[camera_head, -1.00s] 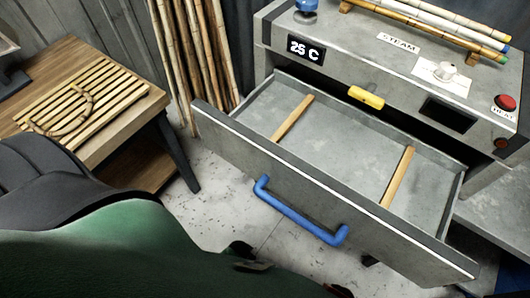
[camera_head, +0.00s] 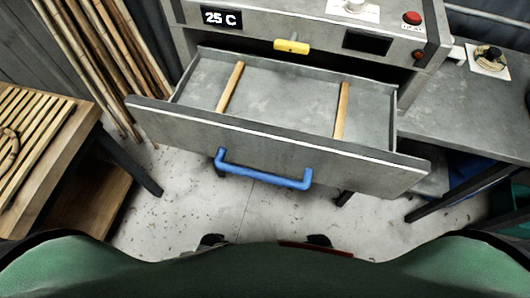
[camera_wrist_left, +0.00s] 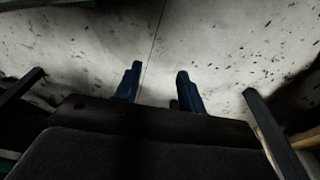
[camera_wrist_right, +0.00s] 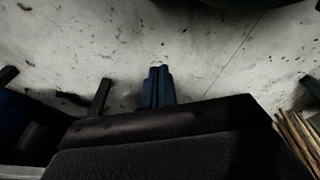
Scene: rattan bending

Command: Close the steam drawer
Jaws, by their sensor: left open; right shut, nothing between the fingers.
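The grey steam drawer (camera_head: 290,146) is pulled out of the grey machine (camera_head: 253,18) in the head view. Its tray is empty except for two wooden strips (camera_head: 230,87) lying across it. A blue bar handle (camera_head: 262,172) is on its front panel, facing me. My left gripper (camera_wrist_left: 158,86) is open and empty above the floor in the left wrist view. My right gripper (camera_wrist_right: 158,84) is shut with nothing in it, also over bare floor. Neither gripper touches the drawer in these views, and neither shows clearly in the head view.
A yellow handle (camera_head: 291,47) sits on the machine above the drawer. A slatted wooden table (camera_head: 60,160) stands at left, with bamboo poles (camera_head: 85,50) behind it. A grey bench (camera_head: 470,115) is at right. Speckled floor (camera_head: 210,207) is clear before the drawer.

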